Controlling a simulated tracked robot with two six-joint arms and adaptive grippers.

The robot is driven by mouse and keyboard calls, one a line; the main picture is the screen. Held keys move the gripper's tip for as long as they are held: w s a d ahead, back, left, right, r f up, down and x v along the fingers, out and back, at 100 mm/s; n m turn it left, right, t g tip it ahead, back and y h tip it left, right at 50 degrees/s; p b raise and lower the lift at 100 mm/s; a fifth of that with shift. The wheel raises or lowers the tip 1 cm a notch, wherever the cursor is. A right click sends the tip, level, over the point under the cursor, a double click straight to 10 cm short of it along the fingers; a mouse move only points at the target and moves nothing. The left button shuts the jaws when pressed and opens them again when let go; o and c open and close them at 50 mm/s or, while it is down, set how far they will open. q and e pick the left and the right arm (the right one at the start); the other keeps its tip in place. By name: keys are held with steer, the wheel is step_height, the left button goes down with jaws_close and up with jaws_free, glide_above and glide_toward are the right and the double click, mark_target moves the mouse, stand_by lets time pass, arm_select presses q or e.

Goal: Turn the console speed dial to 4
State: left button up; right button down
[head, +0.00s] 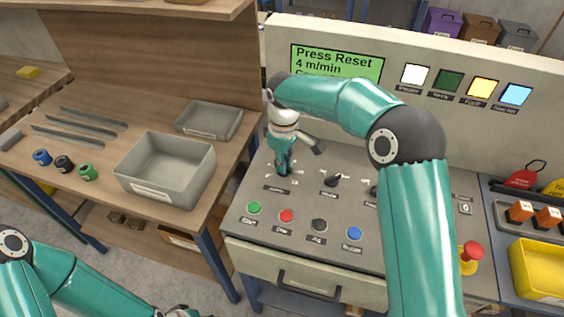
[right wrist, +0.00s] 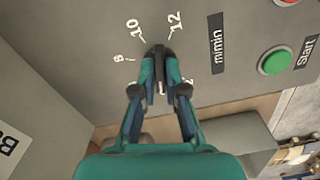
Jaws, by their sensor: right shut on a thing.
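The speed dial is a small black knob on the sloped grey console (head: 240,215), at its left end. In the right wrist view the dial (right wrist: 159,49) sits between my right fingertips, with 8, 10 and 12 printed around it and an m/min label beside it. My right gripper (head: 284,170) points down onto the dial and is shut on it; it also shows in the right wrist view (right wrist: 160,66). The fingers hide the dial's pointer. The green screen (head: 335,62) reads "Press Reset" and "4 m/min", its lower line partly covered by my arm.
Green (head: 254,208), red (head: 287,216), black (head: 320,225) and blue (head: 354,234) buttons line the console front. Another black knob (head: 333,181) is right of the dial. A red emergency stop (head: 471,252) stands at the right. A wooden bench with a grey bin (head: 165,170) is left.

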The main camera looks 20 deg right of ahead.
steer(key=c, duration=1.3)
jaws_free()
steer(key=shift+w+r, duration=0.2)
steer(key=shift+w, duration=0.1)
steer(key=shift+c, duration=0.2)
steer(key=shift+o, duration=0.6)
steer(key=shift+s+f, duration=0.1)
step_height(320, 180, up, 12)
